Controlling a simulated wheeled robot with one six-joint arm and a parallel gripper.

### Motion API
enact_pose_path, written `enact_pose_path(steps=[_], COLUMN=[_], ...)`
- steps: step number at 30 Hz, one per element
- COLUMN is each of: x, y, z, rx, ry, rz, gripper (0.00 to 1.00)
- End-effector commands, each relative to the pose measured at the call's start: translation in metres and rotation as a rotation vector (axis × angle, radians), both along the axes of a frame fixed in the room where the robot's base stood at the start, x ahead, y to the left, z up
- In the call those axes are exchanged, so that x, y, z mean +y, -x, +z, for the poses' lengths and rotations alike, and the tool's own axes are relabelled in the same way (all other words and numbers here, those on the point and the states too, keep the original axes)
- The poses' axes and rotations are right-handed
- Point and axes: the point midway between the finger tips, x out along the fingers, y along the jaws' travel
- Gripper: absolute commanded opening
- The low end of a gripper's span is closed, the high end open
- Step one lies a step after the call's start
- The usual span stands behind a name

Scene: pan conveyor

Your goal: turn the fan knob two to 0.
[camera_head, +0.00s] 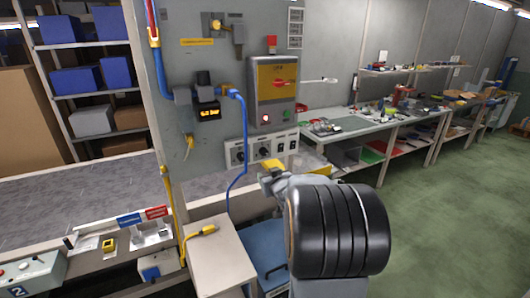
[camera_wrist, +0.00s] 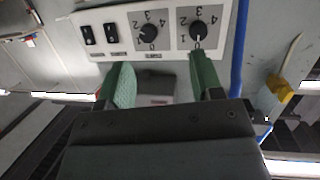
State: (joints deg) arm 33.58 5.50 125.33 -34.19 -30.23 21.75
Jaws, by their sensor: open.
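A white control panel (camera_head: 250,161) carries two black round knobs and two switches. It shows upside down at the top of the wrist view (camera_wrist: 122,50). The knob nearer the switches (camera_head: 264,150) appears in the wrist view (camera_wrist: 147,33) above the gap between my fingers. The other knob (camera_head: 239,153) shows in the wrist view (camera_wrist: 198,30), just beyond my right-hand fingertip. Digits ring both dials; the labels are too small to tell which is fan knob two. Its pointer setting is unclear. My gripper (camera_wrist: 160,62) is open and empty, apart from the knobs.
A blue cable (camera_head: 240,150) hangs beside the panel. A yellow plug (camera_wrist: 280,88) is at the right in the wrist view. A grey control box with a red knob (camera_head: 273,92) is above the panel. A white box (camera_head: 218,262) stands below.

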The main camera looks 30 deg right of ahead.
Motion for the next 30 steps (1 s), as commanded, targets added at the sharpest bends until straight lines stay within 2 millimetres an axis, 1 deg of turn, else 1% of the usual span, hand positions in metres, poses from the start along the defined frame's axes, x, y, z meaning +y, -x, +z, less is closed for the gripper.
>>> enact_pose_path(steps=[1,3,6,11,14,17,24,30], x=[-0.016,-0.029,-0.042,-0.053,-0.056,-0.057,-0.063,-0.068], y=[-0.002,-0.003,-0.003,-0.002,-0.01,-0.025,-0.072,-0.105], z=[0.0,0.001,0.001,0.002,0.002,0.003,0.004,0.003], rx=[-0.046,-0.113,-0.183,-0.246,-0.26,-0.264,-0.263,-0.263], ry=[-0.001,-0.003,-0.009,-0.018,-0.021,-0.021,-0.021,-0.02], rz=[0.015,0.047,0.09,0.131,0.144,0.148,0.147,0.146], gripper=[0.6,0.6,0.6,0.6,0.6,0.6,0.6,0.6])
